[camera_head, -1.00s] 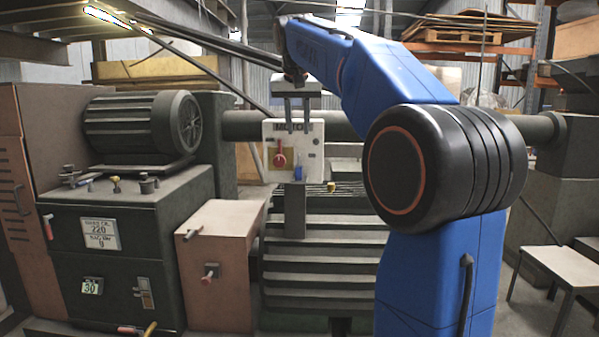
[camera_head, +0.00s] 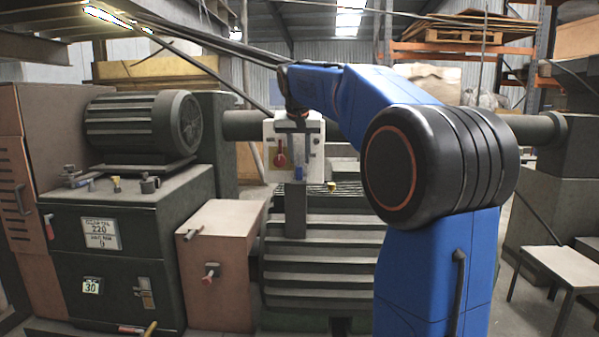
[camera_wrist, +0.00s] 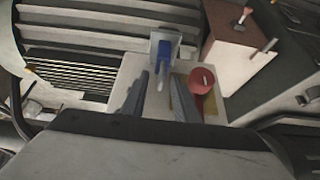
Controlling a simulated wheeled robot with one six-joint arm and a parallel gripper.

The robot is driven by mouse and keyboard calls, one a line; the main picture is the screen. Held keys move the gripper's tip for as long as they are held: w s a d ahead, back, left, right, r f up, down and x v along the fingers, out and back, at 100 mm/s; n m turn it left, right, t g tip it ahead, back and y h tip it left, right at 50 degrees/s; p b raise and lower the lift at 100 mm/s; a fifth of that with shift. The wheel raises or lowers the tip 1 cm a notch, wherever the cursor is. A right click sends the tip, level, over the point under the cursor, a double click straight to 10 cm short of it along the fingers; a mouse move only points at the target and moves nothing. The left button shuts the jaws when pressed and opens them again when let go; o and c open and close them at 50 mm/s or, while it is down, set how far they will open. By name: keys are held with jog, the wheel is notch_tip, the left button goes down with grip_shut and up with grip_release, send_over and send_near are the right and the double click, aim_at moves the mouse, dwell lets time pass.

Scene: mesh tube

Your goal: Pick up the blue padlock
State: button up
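The blue padlock (camera_head: 298,172) shows at the lower front of a pale control box, just below my gripper's fingers in the head view. It also shows in the wrist view (camera_wrist: 164,52), upright in the picture, beyond and between the fingertips. My gripper (camera_head: 294,156) points down in front of the box. In the wrist view its two grey fingers (camera_wrist: 163,85) are spread with an empty gap between them. The gripper is open and appears apart from the padlock.
The pale box (camera_head: 316,150) carries a red knob (camera_head: 280,158), which sits close beside the right finger in the wrist view (camera_wrist: 202,80). A brown cabinet (camera_head: 222,230) and dark ribbed machine body (camera_head: 325,255) stand below. A motor (camera_head: 130,125) is at left.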

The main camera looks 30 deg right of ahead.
grip_shut()
jog(key=shift+r, duration=0.1)
